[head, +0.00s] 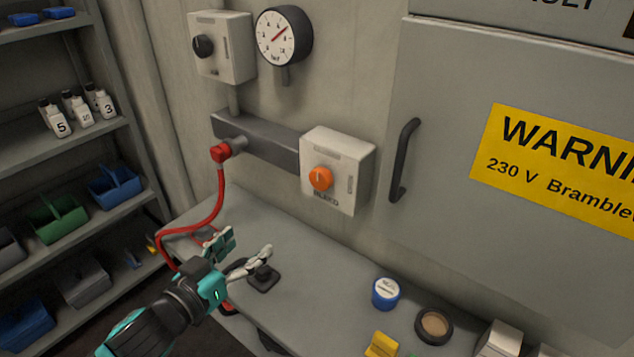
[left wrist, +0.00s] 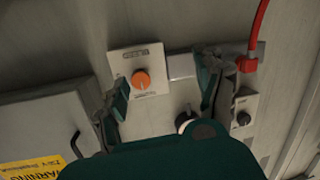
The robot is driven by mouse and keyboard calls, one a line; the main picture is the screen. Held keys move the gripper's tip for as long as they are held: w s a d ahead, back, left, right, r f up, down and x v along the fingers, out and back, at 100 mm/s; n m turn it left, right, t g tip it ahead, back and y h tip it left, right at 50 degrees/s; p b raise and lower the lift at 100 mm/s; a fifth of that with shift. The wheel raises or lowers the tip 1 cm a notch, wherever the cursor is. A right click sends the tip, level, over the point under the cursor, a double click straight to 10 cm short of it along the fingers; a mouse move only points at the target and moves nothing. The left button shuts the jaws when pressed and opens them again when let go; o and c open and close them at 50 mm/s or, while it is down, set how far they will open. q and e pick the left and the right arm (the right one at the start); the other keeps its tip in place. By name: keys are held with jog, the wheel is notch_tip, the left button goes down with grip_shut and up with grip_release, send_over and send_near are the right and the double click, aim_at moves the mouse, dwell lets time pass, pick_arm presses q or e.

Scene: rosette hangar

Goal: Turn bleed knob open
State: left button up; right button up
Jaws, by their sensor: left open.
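The bleed knob (head: 320,178) is an orange round knob on a white wall box (head: 352,169) labelled BLEED. A pale mark on it looks roughly upright. In the left wrist view, which is rotated, the orange knob (left wrist: 140,79) shows on its box, ahead of the fingers and between them in the picture. My left gripper (head: 250,248) is open and empty, low over the bench, below and left of the knob and clear of it. It also shows in the left wrist view (left wrist: 164,88). My right gripper is in neither view.
A red hose (head: 218,196) hangs from a wall fitting behind my left gripper. A black-knobbed box (head: 221,52) and a gauge (head: 281,37) are higher up. A cabinet handle (head: 403,160) stands out right of the bleed box. A blue tin (head: 386,293) stands on the bench (head: 305,262).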

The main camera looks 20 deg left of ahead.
aim_at(318, 182)
pick_arm(q)
jog(key=d+r+m+t+h, duration=0.1)
jog(key=d+r+h, duration=0.2)
jog(key=r, duration=0.3)
jog(key=p+x, duration=0.2)
jog(key=x, duration=0.5)
jog(key=p+x, duration=0.2)
jog(key=x, duration=0.6)
jog(key=shift+w+d+f, duration=0.15)
jog(key=shift+d+f, duration=0.05)
jog(key=shift+w+d+f, duration=0.1)
jog(key=shift+w+d, duration=0.2)
jog(key=shift+w, duration=0.4)
jog(key=c, duration=1.2)
